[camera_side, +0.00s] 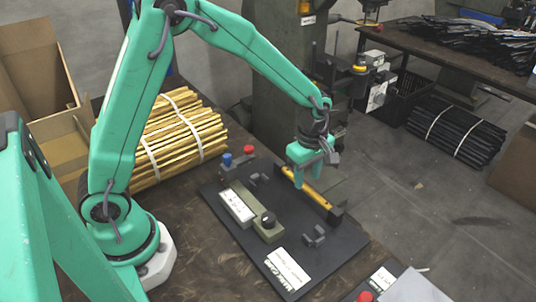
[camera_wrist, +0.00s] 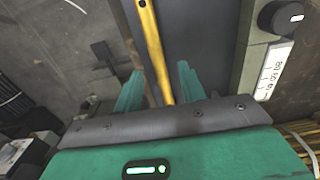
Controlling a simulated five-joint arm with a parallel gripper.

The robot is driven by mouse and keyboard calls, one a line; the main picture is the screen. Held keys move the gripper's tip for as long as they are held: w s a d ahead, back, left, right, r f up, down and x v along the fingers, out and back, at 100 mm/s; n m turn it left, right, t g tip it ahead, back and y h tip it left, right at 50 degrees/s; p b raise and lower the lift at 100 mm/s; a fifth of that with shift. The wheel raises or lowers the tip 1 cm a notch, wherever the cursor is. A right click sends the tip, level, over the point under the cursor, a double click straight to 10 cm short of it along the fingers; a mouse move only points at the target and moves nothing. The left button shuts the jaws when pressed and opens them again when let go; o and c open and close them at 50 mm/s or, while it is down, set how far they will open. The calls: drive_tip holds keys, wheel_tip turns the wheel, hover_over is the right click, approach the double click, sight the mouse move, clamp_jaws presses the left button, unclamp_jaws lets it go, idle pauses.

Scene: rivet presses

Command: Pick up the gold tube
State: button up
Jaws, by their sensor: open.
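In the wrist view, the gold tube (camera_wrist: 153,45) runs from the top edge down between the two spread fingers of my gripper (camera_wrist: 158,90). I see a gap on each side, so it does not look gripped.
A control box (camera_side: 268,224) with a black knob stands on the plate. A strapped bundle of gold tubes (camera_side: 182,135) lies left on the bench. Black tubes (camera_side: 455,131) lie on the floor.

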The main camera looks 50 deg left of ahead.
sight(306, 185)
drive_tip(key=shift+a+f, duration=0.1)
drive_tip(key=shift+f, duration=2.35)
clamp_jaws()
